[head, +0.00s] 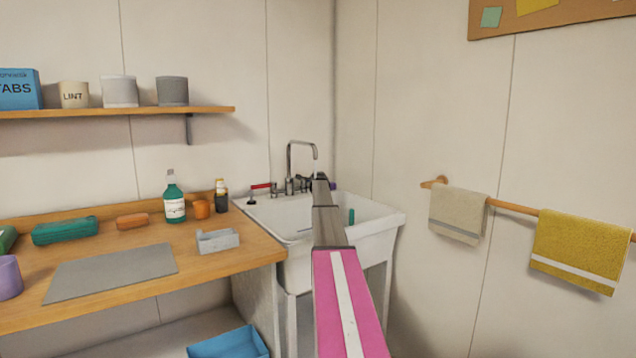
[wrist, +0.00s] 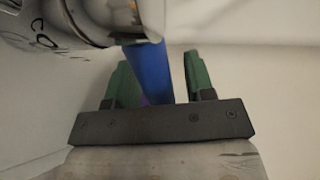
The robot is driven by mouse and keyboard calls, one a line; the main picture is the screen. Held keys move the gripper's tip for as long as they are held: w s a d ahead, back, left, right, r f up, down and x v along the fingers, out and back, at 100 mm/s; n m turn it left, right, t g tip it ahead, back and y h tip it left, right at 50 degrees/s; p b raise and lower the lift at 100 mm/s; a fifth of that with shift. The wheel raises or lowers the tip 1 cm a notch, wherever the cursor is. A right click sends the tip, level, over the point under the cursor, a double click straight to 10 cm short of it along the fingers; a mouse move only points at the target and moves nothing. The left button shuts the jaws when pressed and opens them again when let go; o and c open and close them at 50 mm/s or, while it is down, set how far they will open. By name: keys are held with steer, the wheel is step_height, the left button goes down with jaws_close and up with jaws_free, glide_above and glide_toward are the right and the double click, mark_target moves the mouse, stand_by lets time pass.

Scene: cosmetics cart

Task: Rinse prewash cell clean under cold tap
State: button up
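The sink (head: 375,232) stands in the corner with a chrome tap (head: 303,148) at its back. Its red lever (head: 261,186) is on the left; a small blue-purple piece (head: 333,185) shows on the right. My gripper (wrist: 160,82) has green fingers, spread apart and open. A blue bar (wrist: 148,68), apparently the cold lever, lies between them beside chrome tap parts (wrist: 100,20) with partly visible lettering. A small grey compartmented tray (head: 217,241), possibly holding the prewash cell, sits on the counter.
On the wooden counter (head: 225,262) are a grey mat (head: 112,272), a green bottle (head: 174,198), a dark bottle (head: 221,197) and an orange jar (head: 201,209). A teal item (head: 351,216) shows in the sink. Towels (head: 458,214) hang on the right wall.

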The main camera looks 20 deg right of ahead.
steer(key=shift+s, duration=0.1)
steer(key=v, duration=1)
steer(key=shift+s+a, duration=0.2)
steer(key=shift+s, duration=0.1)
